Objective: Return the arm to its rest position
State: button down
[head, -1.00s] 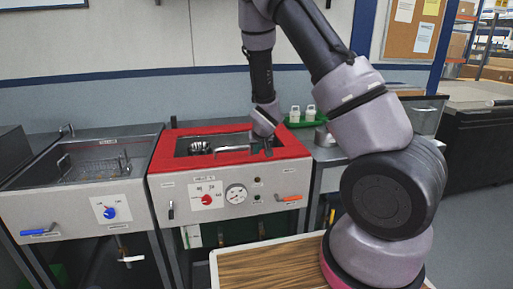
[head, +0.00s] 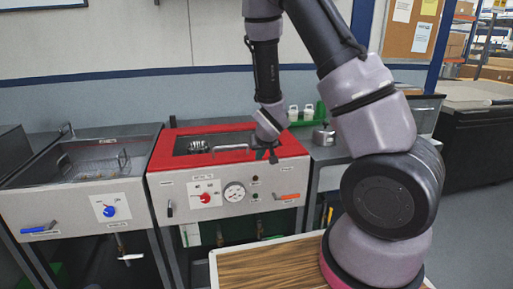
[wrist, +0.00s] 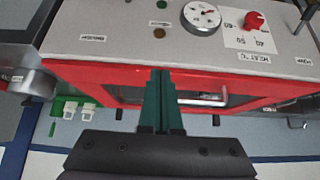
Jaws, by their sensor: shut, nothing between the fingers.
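My arm reaches over from the right in the head view. My gripper (head: 266,155) hangs above the right part of the red-topped tank (head: 163,160). In the wrist view my gripper (wrist: 163,75) shows two green fingers, shut together with nothing between them. Behind and below the fingers are the red rim (wrist: 90,75) of the tank and a metal handle (wrist: 205,99). Whether the fingers touch the rim cannot be told.
A grey tank with a blue knob (head: 109,211) stands at the left. A metal housing (head: 197,147) shows in the red-topped tank. A green tray (head: 301,123) with white pieces and a metal pot (head: 324,136) stand to the right. A wood-topped surface (head: 262,265) is in front.

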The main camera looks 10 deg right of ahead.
jog(key=s+d+r+m, duration=0.1)
jog(key=s+d+r, duration=0.15)
jog(key=r, duration=0.45)
jog(key=s+d+r+m+y, duration=0.1)
jog(key=s+r, duration=0.2)
jog(key=r, duration=0.4)
jog(key=s+d+r+m, duration=0.1)
jog(key=s+r+m, duration=0.15)
jog(key=r, duration=0.45)
jog(key=s+r+y, duration=0.1)
jog(key=s+r, duration=1.1)
jog(key=s, duration=0.4)
jog(key=shift+s+d, duration=0.15)
jog(key=shift+d, duration=0.15)
